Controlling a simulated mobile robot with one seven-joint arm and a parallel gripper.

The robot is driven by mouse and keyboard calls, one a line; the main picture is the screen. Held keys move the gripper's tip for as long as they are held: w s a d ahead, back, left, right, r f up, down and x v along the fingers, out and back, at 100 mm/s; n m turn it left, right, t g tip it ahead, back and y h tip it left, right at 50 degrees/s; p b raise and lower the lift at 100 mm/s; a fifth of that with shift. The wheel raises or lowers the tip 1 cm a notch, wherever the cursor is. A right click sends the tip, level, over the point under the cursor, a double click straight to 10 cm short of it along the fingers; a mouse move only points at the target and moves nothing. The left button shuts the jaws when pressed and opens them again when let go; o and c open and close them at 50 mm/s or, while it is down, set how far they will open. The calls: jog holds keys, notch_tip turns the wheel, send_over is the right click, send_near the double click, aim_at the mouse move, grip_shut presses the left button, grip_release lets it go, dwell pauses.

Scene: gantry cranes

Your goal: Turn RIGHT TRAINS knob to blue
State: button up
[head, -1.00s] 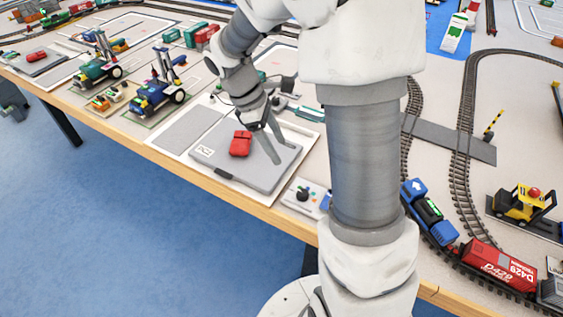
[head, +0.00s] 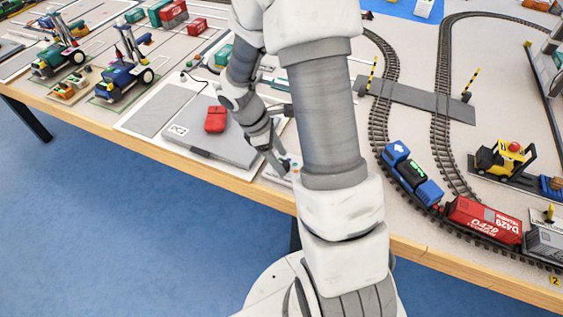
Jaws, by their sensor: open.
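A small white control panel (head: 272,175) lies near the table's front edge, just left of my arm column. Small coloured marks show on it. My gripper (head: 280,164) hangs over this panel with its fingers pointing down and is open. Its fingers and my arm cover much of the panel. I cannot make out a knob now, nor read any RIGHT TRAINS label or see a knob's setting. Whether the fingers touch the panel I cannot tell.
A grey platform (head: 190,143) with a red block (head: 215,118) lies left of the panel. A blue train (head: 415,177) and a red wagon (head: 482,220) stand on track at right. A blue tractor (head: 123,82) stands at the left. The table's wooden edge (head: 200,174) runs in front.

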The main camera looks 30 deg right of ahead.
jog(key=shift+s+d+f, duration=0.15)
jog(key=shift+d+f, duration=0.05)
jog(key=shift+f, duration=0.4)
grip_shut()
